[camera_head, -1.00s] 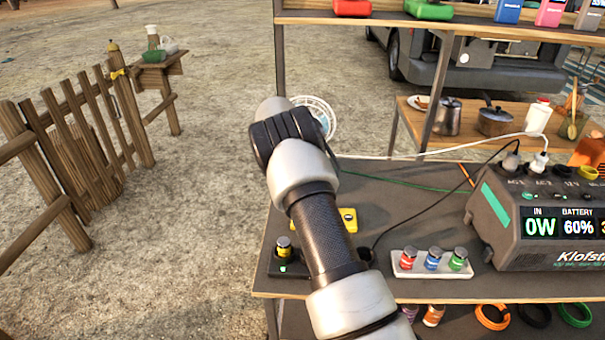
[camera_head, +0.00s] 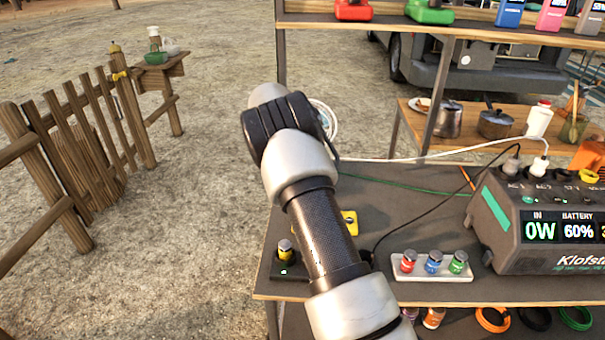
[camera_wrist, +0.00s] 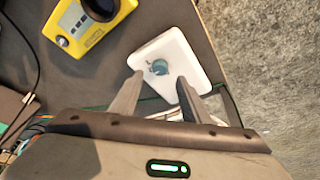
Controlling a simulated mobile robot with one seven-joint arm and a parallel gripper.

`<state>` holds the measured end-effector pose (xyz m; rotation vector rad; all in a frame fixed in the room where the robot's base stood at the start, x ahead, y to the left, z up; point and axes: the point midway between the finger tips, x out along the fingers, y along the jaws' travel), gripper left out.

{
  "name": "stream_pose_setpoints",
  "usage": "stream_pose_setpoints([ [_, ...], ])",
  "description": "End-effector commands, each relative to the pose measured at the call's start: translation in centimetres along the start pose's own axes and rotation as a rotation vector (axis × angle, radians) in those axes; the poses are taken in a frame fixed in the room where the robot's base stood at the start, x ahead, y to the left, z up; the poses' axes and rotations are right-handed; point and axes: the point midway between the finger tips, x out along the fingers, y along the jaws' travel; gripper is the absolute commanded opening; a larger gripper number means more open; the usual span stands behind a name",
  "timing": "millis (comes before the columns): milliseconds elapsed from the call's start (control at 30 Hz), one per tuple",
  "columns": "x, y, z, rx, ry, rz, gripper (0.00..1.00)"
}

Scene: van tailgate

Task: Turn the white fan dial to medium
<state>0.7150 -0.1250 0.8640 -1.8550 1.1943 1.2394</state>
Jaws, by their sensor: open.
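The white fan (camera_head: 329,118) stands at the far left part of the tabletop in the head view, mostly hidden behind my arm. My gripper (camera_wrist: 160,77) is open above the base. Its two fingertips are apart, one on each side of the dial's near side, and nothing is held. I cannot tell whether a finger touches the dial, nor read its setting. In the head view my gripper is hidden behind my arm.
A yellow device (camera_wrist: 84,22) lies beside the fan base. The power station (camera_head: 540,225) and a white tray with several coloured jars (camera_head: 432,275) stand to the right. Cables cross the tabletop (camera_head: 405,205). The table's edge is close to the fan.

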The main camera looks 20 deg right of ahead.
Motion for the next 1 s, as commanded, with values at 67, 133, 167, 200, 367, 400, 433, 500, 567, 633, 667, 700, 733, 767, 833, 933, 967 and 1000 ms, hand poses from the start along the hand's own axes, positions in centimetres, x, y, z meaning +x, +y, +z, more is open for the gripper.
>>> stream_pose_setpoints([
  [67,-2.4,-0.1,0.0,-0.001,0.0,-0.003,0.43],
  [133,-4.2,-0.1,-0.1,-0.001,0.0,-0.003,0.43],
  [167,-4.9,-0.1,0.0,-0.001,0.0,-0.002,0.43],
  [200,-5.9,-0.1,0.0,-0.001,0.0,-0.003,0.43],
  [367,-9.1,0.0,0.0,0.0,-0.001,-0.001,0.43],
  [400,-9.7,0.0,0.0,0.0,-0.001,0.0,0.43],
  [433,-10.2,0.0,0.0,0.0,-0.001,0.0,0.43],
  [500,-10.9,0.0,0.0,0.0,-0.001,0.0,0.43],
  [567,-11.4,0.0,0.0,0.0,-0.001,0.001,0.43],
  [633,-11.7,0.0,0.1,0.0,-0.001,0.002,0.43],
  [667,-11.8,0.0,0.1,0.0,-0.001,0.002,0.43],
  [700,-11.8,0.0,0.1,0.0,-0.001,0.002,0.43],
  [733,-11.8,0.0,0.1,0.0,-0.001,0.002,0.43],
  [767,-11.8,0.0,0.1,0.0,-0.001,0.002,0.43],
  [833,-11.8,0.0,0.1,0.0,-0.001,0.002,0.43],
  [933,-11.8,0.0,0.1,0.0,-0.002,0.002,0.43],
  [967,-11.8,0.0,0.1,0.0,-0.002,0.001,0.43],
  [1000,-12.0,0.1,0.0,-0.001,-0.003,0.0,0.43],
])
